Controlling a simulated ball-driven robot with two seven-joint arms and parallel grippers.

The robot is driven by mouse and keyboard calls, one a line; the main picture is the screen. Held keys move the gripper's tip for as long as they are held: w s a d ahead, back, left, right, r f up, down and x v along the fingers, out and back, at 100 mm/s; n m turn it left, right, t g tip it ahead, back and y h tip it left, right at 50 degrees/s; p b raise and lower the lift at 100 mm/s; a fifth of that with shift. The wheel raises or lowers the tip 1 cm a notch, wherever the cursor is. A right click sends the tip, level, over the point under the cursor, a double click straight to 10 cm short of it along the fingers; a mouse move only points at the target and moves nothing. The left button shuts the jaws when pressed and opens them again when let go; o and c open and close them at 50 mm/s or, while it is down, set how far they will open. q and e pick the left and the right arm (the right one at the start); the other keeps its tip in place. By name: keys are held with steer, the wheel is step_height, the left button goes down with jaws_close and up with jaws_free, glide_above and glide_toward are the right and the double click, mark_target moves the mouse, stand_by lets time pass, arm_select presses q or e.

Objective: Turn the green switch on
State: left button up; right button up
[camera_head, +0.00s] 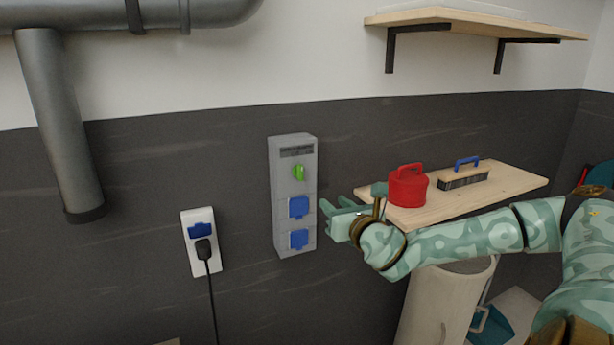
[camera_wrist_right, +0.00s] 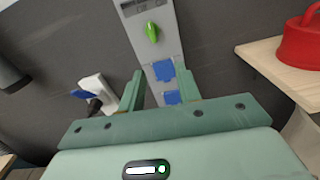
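The green switch (camera_head: 298,172) is a small knob on the upper part of a grey wall box (camera_head: 284,205), above two blue socket covers. In the right wrist view the green switch (camera_wrist_right: 152,31) shows beyond the fingers, slanted a little. My right gripper (camera_head: 326,216) is just right of the box's lower half, below the switch's height and apart from the switch. In the right wrist view the right gripper's two fingers (camera_wrist_right: 160,88) stand well apart with nothing held between them. My left gripper is in neither view.
A wooden shelf (camera_head: 520,183) right of the box bears a red canister (camera_head: 408,188) and a brush with a blue handle (camera_head: 464,175), close to my right forearm. A white socket (camera_head: 202,256) with a black plug is left of the box. A bin (camera_head: 440,300) stands below.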

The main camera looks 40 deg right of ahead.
steer(key=r, duration=0.2)
glide_toward(302, 173)
steer(key=shift+n, duration=0.4)
steer(key=x, duration=0.8)
steer(key=shift+w+d+b, duration=0.1)
steer(key=shift+w+b, duration=0.2)
jaws_close()
